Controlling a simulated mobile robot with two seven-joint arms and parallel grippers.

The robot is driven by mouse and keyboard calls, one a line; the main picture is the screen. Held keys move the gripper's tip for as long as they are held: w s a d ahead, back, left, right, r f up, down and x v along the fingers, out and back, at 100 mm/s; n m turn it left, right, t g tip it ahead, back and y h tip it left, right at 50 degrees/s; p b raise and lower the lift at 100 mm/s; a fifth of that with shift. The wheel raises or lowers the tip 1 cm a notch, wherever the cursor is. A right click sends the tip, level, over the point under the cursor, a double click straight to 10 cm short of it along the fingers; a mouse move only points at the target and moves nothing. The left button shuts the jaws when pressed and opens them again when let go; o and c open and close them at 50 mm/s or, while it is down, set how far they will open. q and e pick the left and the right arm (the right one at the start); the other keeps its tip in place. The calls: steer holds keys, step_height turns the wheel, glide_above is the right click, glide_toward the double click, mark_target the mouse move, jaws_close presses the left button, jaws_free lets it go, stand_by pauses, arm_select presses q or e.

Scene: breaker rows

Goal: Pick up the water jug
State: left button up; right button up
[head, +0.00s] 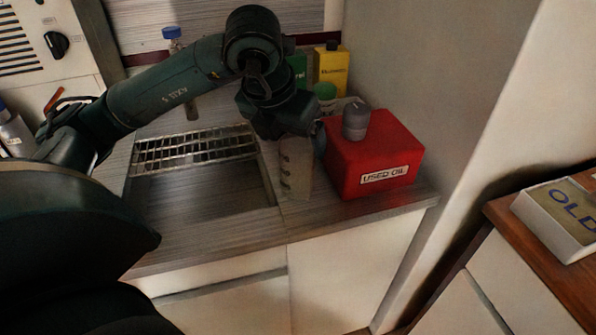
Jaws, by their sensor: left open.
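A pale, translucent jug (297,168) with faint marks down its side stands on the counter between the metal rack and the red box. I take it to be the water jug. My left gripper (301,130) is right above it and partly covers its top. The left gripper is open. Its fingertips are dark and hard to make out, and I cannot tell whether they touch the jug. My right gripper is not in view.
A red "USED OIL" box (378,160) with a grey cap stands close to the jug's right. A metal rack (195,148) spans a recess in the counter on the left. Yellow (331,68) and green containers stand behind, by the wall.

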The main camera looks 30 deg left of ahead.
mark_target(298, 152)
arm_select(q)
steer(key=x, duration=0.5)
steer(key=shift+d, duration=0.25)
steer(key=shift+c, duration=0.2)
steer(key=c, duration=1)
